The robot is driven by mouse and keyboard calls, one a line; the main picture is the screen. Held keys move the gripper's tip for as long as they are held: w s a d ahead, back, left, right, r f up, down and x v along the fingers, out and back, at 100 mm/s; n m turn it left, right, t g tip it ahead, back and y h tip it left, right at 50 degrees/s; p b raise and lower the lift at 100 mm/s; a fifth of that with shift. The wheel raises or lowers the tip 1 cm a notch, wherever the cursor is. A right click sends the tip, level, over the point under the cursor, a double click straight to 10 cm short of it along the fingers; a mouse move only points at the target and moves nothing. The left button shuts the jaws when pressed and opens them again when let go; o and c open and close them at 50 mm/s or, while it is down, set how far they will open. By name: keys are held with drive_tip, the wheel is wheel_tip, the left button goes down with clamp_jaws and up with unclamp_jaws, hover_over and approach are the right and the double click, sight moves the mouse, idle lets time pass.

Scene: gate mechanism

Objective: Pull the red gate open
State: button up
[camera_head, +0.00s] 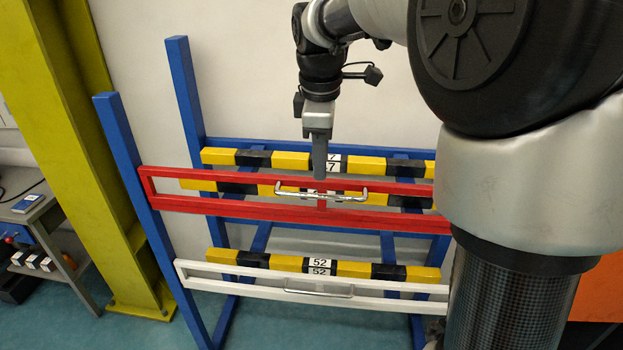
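The red gate (240,208) is a long rectangular frame across the blue rack, at its upper level. A silver bar handle (300,195) is fixed to its front near the middle. My gripper (320,176) points down from above, with its fingertips just over the handle, near the gate's upper rail. Whether the fingers touch the handle cannot be told. The fingers are seen edge-on, so their opening does not show. My arm hides the right end of the red gate.
A white gate (230,283) with its own handle (318,294) sits lower on the blue rack (185,95). Yellow and black striped bars (290,263) lie behind both gates. A yellow column (75,130) and a workbench (25,215) stand at the left.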

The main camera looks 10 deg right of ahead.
sight(321, 197)
drive_tip(key=f, duration=0.2)
drive_tip(key=w+f, duration=0.1)
drive_tip(key=f, duration=0.5)
drive_tip(key=shift+w+d+b, duration=0.25)
drive_tip(key=shift+b, duration=0.05)
clamp_jaws()
